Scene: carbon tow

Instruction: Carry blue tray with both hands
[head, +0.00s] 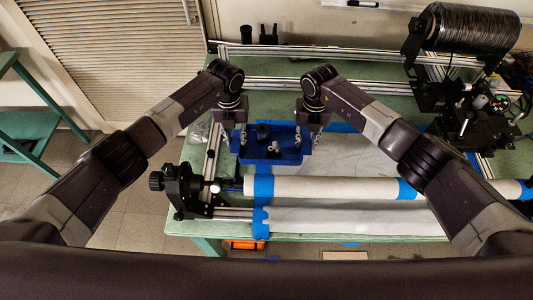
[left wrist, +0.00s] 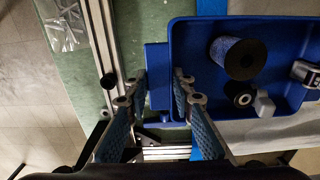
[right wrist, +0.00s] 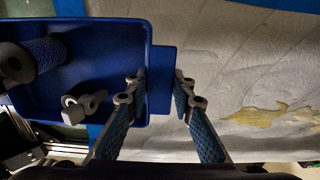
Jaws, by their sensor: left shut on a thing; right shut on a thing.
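The blue tray (head: 270,157) is between my two grippers in the head view, over the green workbench. It holds a blue roller with a dark end (left wrist: 238,57), a small dark wheel-like part (left wrist: 238,93) and a grey piece (left wrist: 264,104). My left gripper (left wrist: 158,80) is shut on the tray's left handle tab (left wrist: 157,60). My right gripper (right wrist: 160,80) is shut on the tray's right handle tab (right wrist: 162,60). The roller also shows in the right wrist view (right wrist: 40,56). I cannot tell whether the tray touches the bench.
A long white tube (head: 335,187) with blue tape lies in front of the tray, its left end at a dark clamp fixture (head: 183,190). A large black spool (head: 472,28) stands at the back right. A white padded sheet (head: 355,155) lies right of the tray. Metal rails (head: 300,50) run behind.

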